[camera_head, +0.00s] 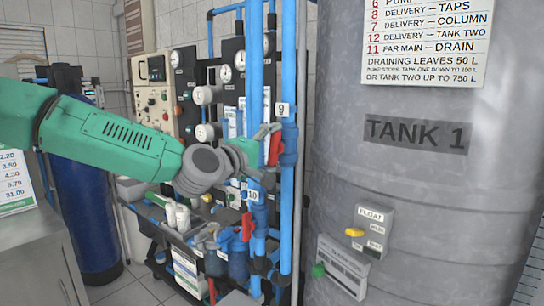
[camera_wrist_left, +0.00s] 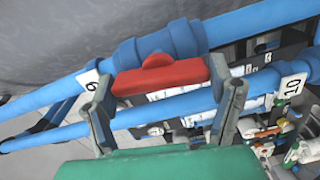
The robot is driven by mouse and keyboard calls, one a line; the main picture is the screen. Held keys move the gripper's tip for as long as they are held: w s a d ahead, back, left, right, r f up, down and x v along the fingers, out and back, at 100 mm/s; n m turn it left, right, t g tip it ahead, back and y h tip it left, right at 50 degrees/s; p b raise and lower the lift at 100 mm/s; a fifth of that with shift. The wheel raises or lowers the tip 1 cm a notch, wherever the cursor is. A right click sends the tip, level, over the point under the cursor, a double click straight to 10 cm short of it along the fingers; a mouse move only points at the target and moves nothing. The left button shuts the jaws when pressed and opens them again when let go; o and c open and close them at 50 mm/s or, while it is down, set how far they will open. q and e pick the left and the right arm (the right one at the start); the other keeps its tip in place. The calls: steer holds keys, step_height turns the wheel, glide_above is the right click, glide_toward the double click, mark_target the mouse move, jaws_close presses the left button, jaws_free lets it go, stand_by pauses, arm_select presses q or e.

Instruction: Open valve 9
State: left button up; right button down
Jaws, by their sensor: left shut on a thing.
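Valve 9 has a red handle (camera_head: 274,149) on a vertical blue pipe, just below the white tag 9 (camera_head: 283,109). In the left wrist view the red handle (camera_wrist_left: 160,77) lies across the front of the blue valve body (camera_wrist_left: 150,48), roughly along the pipe. The tag 9 (camera_wrist_left: 88,81) is left of it. My left gripper (camera_head: 268,142) is at this handle. In the wrist view my left gripper (camera_wrist_left: 163,82) has one finger at each end of the handle and is shut on it. My right gripper is not in view.
Tag 10 (camera_head: 252,196) and another red handle (camera_head: 247,226) are lower on the neighbouring pipe. The grey tank (camera_head: 415,205) stands close on the right. Gauges and a control panel (camera_head: 157,100) are behind my arm. A blue cylinder (camera_head: 82,190) stands at left.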

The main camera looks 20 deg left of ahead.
arm_select(q)
steer(key=shift+w+a+r+n+b, duration=0.15)
steer(key=shift+n+b, duration=0.1)
steer(key=shift+n, duration=0.2)
steer(key=shift+a+f+n+b, duration=0.1)
steer(key=shift+n+b, duration=0.15)
steer(key=shift+n, duration=0.2)
steer(key=o, duration=1.1)
steer(key=shift+w+f, duration=0.25)
steer(key=shift+w, duration=0.05)
steer(key=shift+s+a+r, duration=0.1)
steer(key=shift+s, duration=0.35)
steer(key=v, duration=1.1)
steer(key=shift+a, duration=0.15)
